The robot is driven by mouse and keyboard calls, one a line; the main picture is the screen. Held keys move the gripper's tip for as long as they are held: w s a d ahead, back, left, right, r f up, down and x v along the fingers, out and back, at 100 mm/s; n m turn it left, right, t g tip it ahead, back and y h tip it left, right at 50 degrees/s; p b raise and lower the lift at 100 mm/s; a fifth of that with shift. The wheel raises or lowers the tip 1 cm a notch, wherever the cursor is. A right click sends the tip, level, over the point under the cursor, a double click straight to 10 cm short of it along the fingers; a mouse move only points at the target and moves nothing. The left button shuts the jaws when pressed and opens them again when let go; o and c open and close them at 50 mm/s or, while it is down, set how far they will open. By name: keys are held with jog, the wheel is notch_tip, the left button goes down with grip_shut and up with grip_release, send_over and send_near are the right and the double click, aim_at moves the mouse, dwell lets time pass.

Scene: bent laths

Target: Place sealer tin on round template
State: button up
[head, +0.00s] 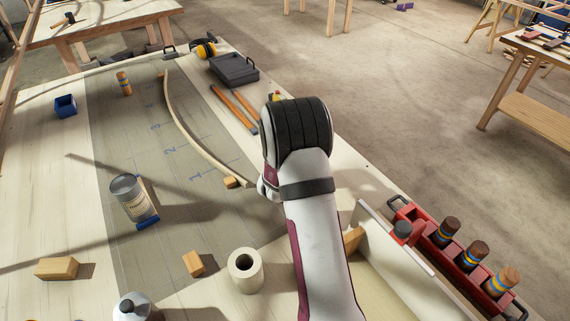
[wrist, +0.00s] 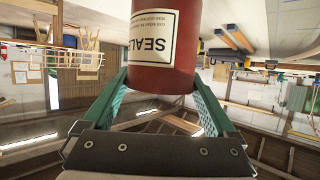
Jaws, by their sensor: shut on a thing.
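The sealer tin (wrist: 165,45) is dark red with a cream label reading "SEAL", and it fills the upper middle of the wrist view. My gripper (wrist: 162,85) has its green fingers on either side of the tin's near end and is shut on it. In the head view my own arm hides the gripper and the tin. I cannot make out a round template in either view; my arm covers part of the bench.
A silver tin (head: 130,198) stands at left on the bench (head: 65,215). A curved lath (head: 180,118) lies on the grey sheet. A white hollow cylinder (head: 245,270) and wood blocks (head: 57,268) are near. The middle sheet is mostly clear.

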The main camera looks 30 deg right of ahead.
jog(key=shift+w+a+f, duration=0.4)
jog(key=shift+w+f, duration=0.05)
jog(key=shift+w, duration=0.15)
jog(key=shift+w+a+f, duration=0.35)
jog(key=shift+w+f, duration=0.05)
jog(key=shift+w, duration=0.15)
jog(key=shift+w+f, duration=0.1)
jog(key=shift+f, duration=1.85)
